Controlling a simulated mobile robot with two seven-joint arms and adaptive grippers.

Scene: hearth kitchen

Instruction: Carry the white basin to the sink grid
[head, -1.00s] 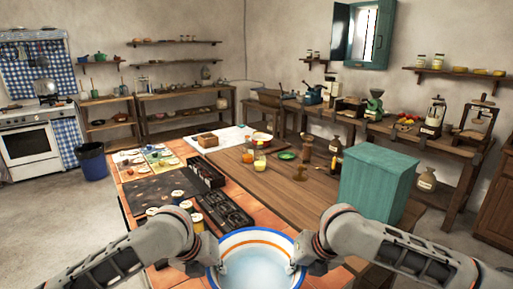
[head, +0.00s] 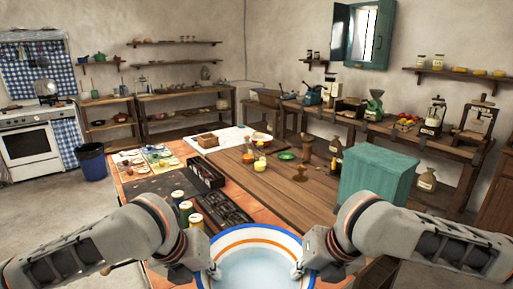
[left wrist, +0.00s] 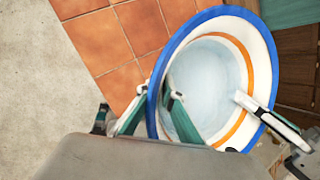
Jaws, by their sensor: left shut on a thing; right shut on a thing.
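The white basin (head: 262,238) has a blue rim and an orange band. It is at the bottom middle of the head view, between my two grippers, and is cut off by the lower edge. My left gripper (head: 212,271) is shut on its left rim. My right gripper (head: 300,270) is shut on its right rim. In the left wrist view the basin (left wrist: 245,55) shows its pale inside, with fingers of both grippers at its rim. Whether its underside touches the tiles is hidden. I cannot make out the sink grid for certain.
An orange tiled counter (head: 255,205) lies beyond the basin, with a black tray (head: 225,208) and several jars (head: 186,212) on its left. A teal box (head: 378,178) stands to the right on the wooden worktop (head: 290,187). A blue bin (head: 92,161) stands on the floor at left.

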